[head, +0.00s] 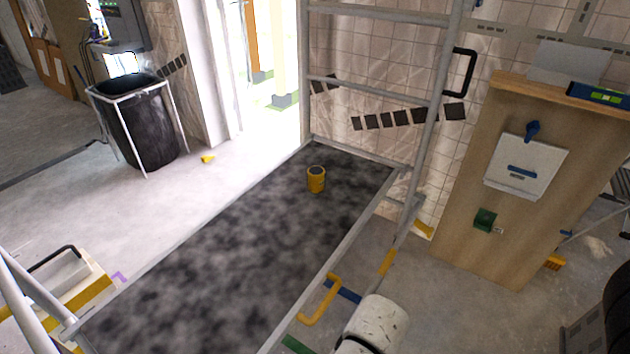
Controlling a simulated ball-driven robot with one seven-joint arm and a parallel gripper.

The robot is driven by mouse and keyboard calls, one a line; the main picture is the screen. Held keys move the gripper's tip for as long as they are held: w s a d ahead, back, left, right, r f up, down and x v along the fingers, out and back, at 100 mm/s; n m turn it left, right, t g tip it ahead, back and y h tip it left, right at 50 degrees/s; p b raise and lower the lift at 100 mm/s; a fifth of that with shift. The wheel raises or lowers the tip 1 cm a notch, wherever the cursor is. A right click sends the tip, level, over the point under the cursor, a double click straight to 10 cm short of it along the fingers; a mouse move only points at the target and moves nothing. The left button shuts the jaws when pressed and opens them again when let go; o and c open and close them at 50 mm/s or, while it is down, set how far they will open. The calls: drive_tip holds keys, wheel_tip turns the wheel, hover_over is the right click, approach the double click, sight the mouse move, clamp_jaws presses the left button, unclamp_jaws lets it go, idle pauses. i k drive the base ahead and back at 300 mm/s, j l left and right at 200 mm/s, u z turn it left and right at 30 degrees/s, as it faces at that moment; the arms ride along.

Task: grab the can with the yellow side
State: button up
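The can (316,180) is small, with a yellow side and a dark grey top. It stands upright on the dark mottled platform (230,240), towards its far end. Nothing touches the can and its upper part is fully visible. My gripper is not in view, so I cannot see whether it is open or shut.
Grey metal rails (335,262) edge the platform, and an upright frame (372,85) rises at its far end. A black bin (140,125) in a white frame stands at left. A wooden panel (545,185) with fittings stands at right. The platform around the can is clear.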

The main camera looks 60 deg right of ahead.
sight(316, 175)
drive_tip(key=i+l, duration=0.35)
drive_tip(key=i+l+z, duration=0.1)
drive_tip(key=i+l, duration=0.25)
drive_tip(key=i, duration=0.25)
drive_tip(key=i+l, duration=0.35)
drive_tip(key=i, duration=0.15)
